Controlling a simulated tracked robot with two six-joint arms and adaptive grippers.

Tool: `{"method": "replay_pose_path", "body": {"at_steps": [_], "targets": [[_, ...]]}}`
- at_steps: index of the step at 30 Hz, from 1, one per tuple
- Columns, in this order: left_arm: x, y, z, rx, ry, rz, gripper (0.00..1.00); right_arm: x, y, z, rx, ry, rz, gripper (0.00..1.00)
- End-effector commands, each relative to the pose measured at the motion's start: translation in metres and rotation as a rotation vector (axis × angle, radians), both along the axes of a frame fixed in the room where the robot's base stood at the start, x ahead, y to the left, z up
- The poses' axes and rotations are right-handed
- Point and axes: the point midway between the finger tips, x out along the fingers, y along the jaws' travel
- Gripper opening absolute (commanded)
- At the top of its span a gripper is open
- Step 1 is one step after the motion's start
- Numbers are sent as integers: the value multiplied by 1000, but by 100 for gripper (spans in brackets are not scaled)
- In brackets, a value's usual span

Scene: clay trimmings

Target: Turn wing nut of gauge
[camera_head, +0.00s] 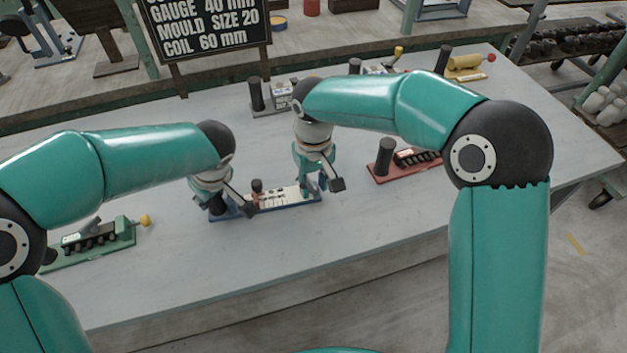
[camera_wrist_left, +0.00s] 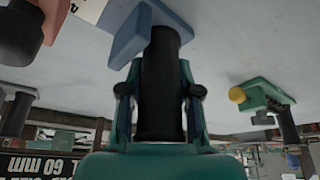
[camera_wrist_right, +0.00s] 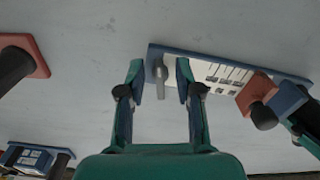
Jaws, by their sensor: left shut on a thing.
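The gauge (camera_head: 283,196) is a blue base with a white marked scale, lying near the middle of the table; its far end also shows in the right wrist view (camera_wrist_right: 218,74). A red slider with a black knob (camera_head: 257,189) sits on it. My left gripper (camera_wrist_left: 160,78) is shut on the black upright post (camera_wrist_left: 160,105) at the gauge's left end. My right gripper (camera_wrist_right: 159,75) is open at the gauge's right end. A small grey metal piece (camera_wrist_right: 160,70), apparently the wing nut, stands between its fingertips, with gaps on both sides.
A red-based fixture with a black post (camera_head: 385,158) stands right of the gauge. A green fixture with a yellow knob (camera_head: 95,240) lies at the left. Another fixture (camera_head: 270,97) and a yellow cylinder (camera_head: 465,62) are farther back. The front table surface (camera_head: 350,225) is clear.

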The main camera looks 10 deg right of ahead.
Motion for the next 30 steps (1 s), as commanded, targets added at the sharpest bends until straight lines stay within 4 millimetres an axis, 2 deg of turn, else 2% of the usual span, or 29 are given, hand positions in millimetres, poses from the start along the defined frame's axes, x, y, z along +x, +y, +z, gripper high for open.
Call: {"method": "replay_pose_path", "body": {"at_steps": [5, 8, 21, 25, 30], "targets": [[0, 0, 1, 0, -1, 0, 0, 1, 0, 9, 1, -3, 0, 34], [0, 0, 1, 0, -1, 0, 0, 1, 1, 23, 1, -5, -1, 34], [0, 0, 1, 0, -1, 0, 0, 1, 1, 103, 2, -2, 0, 34], [0, 0, 1, 0, -1, 0, 0, 1, 1, 115, 2, -2, 0, 34], [0, 0, 1, 0, -1, 0, 0, 1, 0, 119, 1, 1, 1, 34]]}}
